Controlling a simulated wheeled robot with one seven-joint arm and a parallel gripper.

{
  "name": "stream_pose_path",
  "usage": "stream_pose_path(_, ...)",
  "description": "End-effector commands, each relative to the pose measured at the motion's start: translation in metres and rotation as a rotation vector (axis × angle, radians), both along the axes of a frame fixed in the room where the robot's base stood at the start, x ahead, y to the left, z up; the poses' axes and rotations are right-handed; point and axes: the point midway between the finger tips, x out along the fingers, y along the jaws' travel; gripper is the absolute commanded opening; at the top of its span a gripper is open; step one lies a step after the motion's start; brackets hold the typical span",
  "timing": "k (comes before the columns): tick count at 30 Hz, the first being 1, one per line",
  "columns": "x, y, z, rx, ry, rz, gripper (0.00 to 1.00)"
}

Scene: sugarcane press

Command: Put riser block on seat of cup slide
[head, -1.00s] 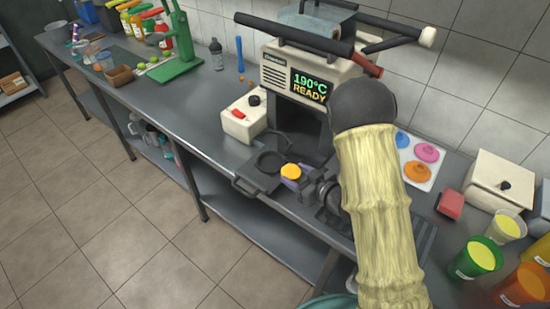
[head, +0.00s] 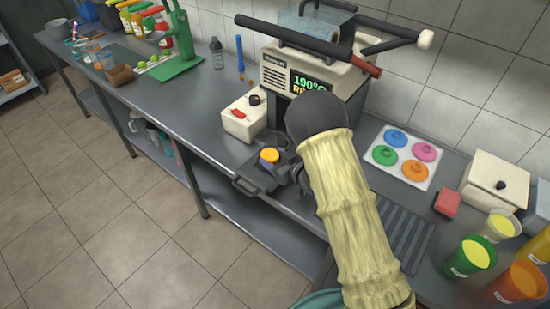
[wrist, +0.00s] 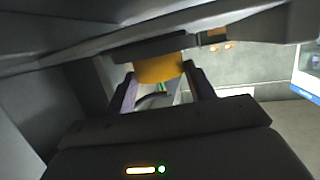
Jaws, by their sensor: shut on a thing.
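The orange-yellow riser block (head: 269,155) is between the purple fingers of my gripper (head: 268,159). In the wrist view the block (wrist: 160,68) shows with a finger on each side, and my gripper (wrist: 161,80) is shut on it. The dark cup slide (head: 246,186) sticks out at the front of the press, with its handle toward the counter edge. My gripper and the block are over the slide and hide most of its seat. I cannot tell whether the block touches the seat.
The press (head: 275,75) stands behind, its display partly covered by my arm. A white control box (head: 243,118) is left of the slide. A lid tray (head: 387,154), a red sponge (head: 447,203), a white box (head: 497,178) and filled cups are at right.

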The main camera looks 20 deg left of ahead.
Motion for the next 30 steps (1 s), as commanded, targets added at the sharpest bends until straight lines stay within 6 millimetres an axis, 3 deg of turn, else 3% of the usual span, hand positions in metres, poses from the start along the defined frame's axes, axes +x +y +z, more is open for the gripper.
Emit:
stream_pose_path(14, -0.0007, -0.0006, -0.0118, -0.001, 0.001, 0.0, 0.27)
stream_pose_path(15, -0.0007, -0.0006, -0.0104, -0.001, 0.001, 0.0, 0.62)
stream_pose_path(17, -0.0007, -0.0007, -0.0103, -0.001, 0.001, 0.0, 0.73)
stream_pose_path(30, -0.0016, -0.0041, -0.0068, 0.0, 0.001, -0.003, 0.76)
